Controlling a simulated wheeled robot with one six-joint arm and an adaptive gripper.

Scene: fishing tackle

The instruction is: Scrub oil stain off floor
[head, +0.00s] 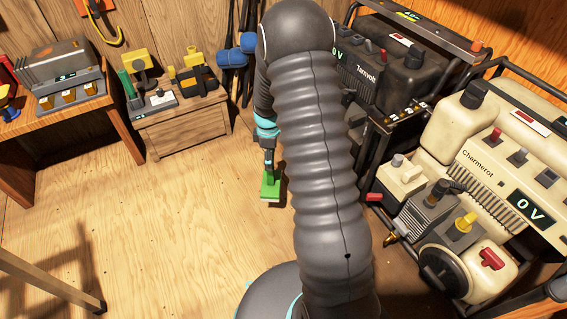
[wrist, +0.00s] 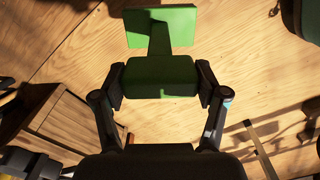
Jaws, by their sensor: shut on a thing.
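A green scrub brush (head: 270,187) is in my gripper (head: 268,158), above the wooden floor (head: 180,215) left of my arm in the head view. In the wrist view, the two fingers of my gripper (wrist: 162,84) are closed on the brush's thick handle from both sides. The green brush (wrist: 162,30) points away from the gripper, with its flat rectangular head at the far end. I cannot tell whether its head touches the floor. I cannot make out an oil stain among the shadows on the floor; my arm hides part of the floor.
Generators stand on the right, a dark one (head: 385,65) behind a cream one (head: 480,150). A wooden crate (head: 185,128) with tackle on top is at the back, and a wooden bench (head: 65,112) is at the left. The floor at left centre is clear.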

